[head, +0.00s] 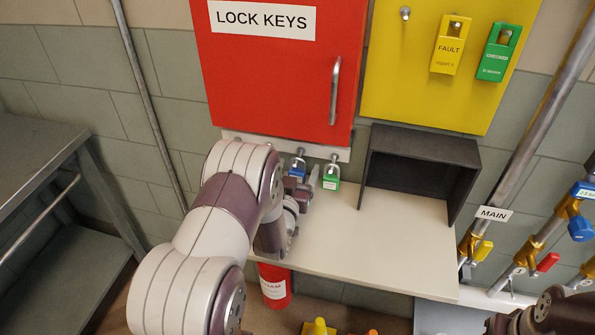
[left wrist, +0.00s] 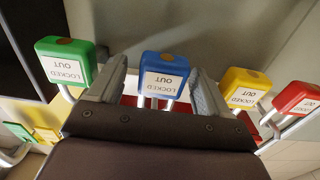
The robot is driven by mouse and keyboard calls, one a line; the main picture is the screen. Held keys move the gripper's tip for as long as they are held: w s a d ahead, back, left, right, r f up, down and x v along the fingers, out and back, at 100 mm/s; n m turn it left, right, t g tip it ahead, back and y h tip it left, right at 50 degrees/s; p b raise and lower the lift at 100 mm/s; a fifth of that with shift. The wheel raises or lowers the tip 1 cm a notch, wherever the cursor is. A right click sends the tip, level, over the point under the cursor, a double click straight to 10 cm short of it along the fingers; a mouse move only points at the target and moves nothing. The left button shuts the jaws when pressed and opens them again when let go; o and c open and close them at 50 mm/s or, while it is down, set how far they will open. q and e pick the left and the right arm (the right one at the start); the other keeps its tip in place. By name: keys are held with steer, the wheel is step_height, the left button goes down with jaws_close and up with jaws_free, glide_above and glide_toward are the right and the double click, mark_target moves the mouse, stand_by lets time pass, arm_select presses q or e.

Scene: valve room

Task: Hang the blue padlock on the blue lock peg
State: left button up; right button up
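The blue padlock (head: 298,167) hangs by its shackle at the white rail (head: 285,146) under the red cabinet, partly hidden behind my left gripper. It shows clearly in the left wrist view (left wrist: 164,72), labelled LOCKED OUT. My left gripper (head: 300,184) is at the padlock. In the left wrist view its fingers (left wrist: 158,90) are apart, one on each side of the blue padlock, with a gap visible on the left side. I cannot tell which peg is the blue lock peg. My right gripper's fingers do not show.
A green padlock (head: 331,178) hangs close to the right. Yellow (left wrist: 245,88) and red (left wrist: 297,98) padlocks hang on the other side. A pale shelf (head: 390,240) with a dark open box (head: 425,145) lies below. The yellow board (head: 385,75) has a bare peg (head: 405,13).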

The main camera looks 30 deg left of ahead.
arm_select(q)
steer(key=v, duration=1.3)
steer(key=w+d+r+m+g+h+p, duration=0.1)
steer(key=w+d+m+g+h+p, duration=0.2)
steer(key=g, duration=0.4)
steer(key=s+d+r+g+p, duration=0.2)
steer(key=s+d+g, duration=0.1)
steer(key=s, duration=0.3)
steer(key=s+d+r+g+h+p, duration=0.1)
steer(key=s+d+r+g+p, duration=0.1)
steer(key=s+g, duration=0.4)
steer(key=shift+s+d+r, duration=0.2)
steer(key=shift+d+r, duration=0.5)
